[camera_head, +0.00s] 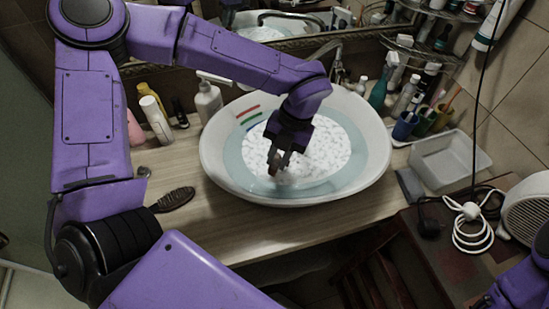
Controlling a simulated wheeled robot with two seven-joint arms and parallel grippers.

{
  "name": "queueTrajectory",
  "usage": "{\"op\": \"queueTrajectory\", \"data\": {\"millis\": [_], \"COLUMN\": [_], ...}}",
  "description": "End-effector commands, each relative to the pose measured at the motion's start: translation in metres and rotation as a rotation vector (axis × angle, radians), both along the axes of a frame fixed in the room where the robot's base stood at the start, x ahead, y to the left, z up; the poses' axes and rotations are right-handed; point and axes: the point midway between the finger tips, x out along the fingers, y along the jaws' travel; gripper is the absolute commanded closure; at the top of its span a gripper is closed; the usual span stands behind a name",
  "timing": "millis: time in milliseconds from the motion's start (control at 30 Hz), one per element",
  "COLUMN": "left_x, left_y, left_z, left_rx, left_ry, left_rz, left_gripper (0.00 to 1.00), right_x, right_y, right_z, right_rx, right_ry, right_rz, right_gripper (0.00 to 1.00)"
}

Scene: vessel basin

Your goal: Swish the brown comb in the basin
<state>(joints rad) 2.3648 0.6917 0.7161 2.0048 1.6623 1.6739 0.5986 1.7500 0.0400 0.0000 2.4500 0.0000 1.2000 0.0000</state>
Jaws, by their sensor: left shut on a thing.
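The white basin (215,165) stands on the wooden counter and holds water with white foam on it. My left gripper (278,168) reaches down into the basin, over the foam left of its middle. It is shut on a small brown piece (273,169), which I take to be the brown comb. Most of it is hidden by the fingers, and I cannot tell how deep it reaches into the water. My right gripper is out of view; only a part of my right arm shows at the bottom right corner.
A dark oval brush (173,199) lies on the counter left of the basin. Bottles, including a white pump bottle (208,103), stand behind it. Cups (405,126) and a clear tray (447,160) stand right of the basin. A coiled white cord (473,232) lies further right.

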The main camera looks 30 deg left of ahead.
Motion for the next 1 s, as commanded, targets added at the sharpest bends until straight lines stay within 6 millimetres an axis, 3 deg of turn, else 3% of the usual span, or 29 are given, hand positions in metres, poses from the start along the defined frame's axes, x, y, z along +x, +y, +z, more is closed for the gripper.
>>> {"op": "queueTrajectory", "data": {"millis": [1000], "left_x": [-0.0055], "left_y": [0.0049], "left_z": [0.0001], "left_rx": [0.001], "left_ry": [0.000], "left_rz": [0.000], "left_gripper": [1.00], "right_x": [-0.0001], "right_y": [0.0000], "right_z": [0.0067], "right_rx": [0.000], "right_ry": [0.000], "right_rz": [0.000], "right_gripper": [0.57]}}
